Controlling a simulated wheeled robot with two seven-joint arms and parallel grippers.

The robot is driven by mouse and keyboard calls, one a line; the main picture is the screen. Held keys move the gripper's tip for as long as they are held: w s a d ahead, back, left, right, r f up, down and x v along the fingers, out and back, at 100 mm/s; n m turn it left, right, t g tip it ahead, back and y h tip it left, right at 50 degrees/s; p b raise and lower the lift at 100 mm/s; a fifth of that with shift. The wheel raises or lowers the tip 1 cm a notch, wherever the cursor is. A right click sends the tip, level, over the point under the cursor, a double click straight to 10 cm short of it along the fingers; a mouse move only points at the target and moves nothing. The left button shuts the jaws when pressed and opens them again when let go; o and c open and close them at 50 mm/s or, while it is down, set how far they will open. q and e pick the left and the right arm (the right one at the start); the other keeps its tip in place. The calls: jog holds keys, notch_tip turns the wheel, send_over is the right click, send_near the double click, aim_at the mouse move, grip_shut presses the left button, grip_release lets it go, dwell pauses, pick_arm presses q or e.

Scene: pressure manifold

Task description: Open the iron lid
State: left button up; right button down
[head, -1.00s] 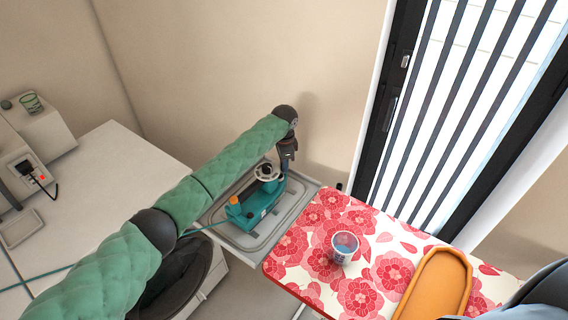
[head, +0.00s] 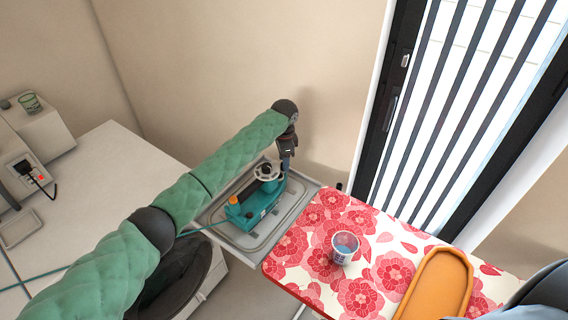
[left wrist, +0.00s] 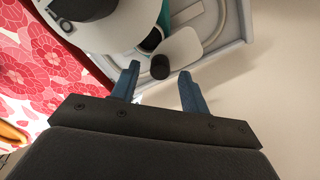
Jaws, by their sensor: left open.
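The teal iron (head: 252,208) stands on a grey tray-like board, with an orange knob at its left end and a round white-and-dark top part (head: 267,172). In the left wrist view, a large white rounded part (left wrist: 115,25) of it fills the upper left. A pale flap-like piece (left wrist: 182,47) with a dark round knob (left wrist: 160,67) lies just beyond my fingertips; I cannot tell for sure whether it is the lid. My left gripper (head: 285,165) is at the iron's right end. Its blue fingers (left wrist: 158,85) are apart with nothing between them. My right gripper is out of view.
A white counter (head: 95,190) lies left. The wall is close behind the iron.

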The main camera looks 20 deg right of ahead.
pick_arm(q)
jog(key=shift+r+b, duration=0.9)
jog(key=shift+r, duration=2.2)
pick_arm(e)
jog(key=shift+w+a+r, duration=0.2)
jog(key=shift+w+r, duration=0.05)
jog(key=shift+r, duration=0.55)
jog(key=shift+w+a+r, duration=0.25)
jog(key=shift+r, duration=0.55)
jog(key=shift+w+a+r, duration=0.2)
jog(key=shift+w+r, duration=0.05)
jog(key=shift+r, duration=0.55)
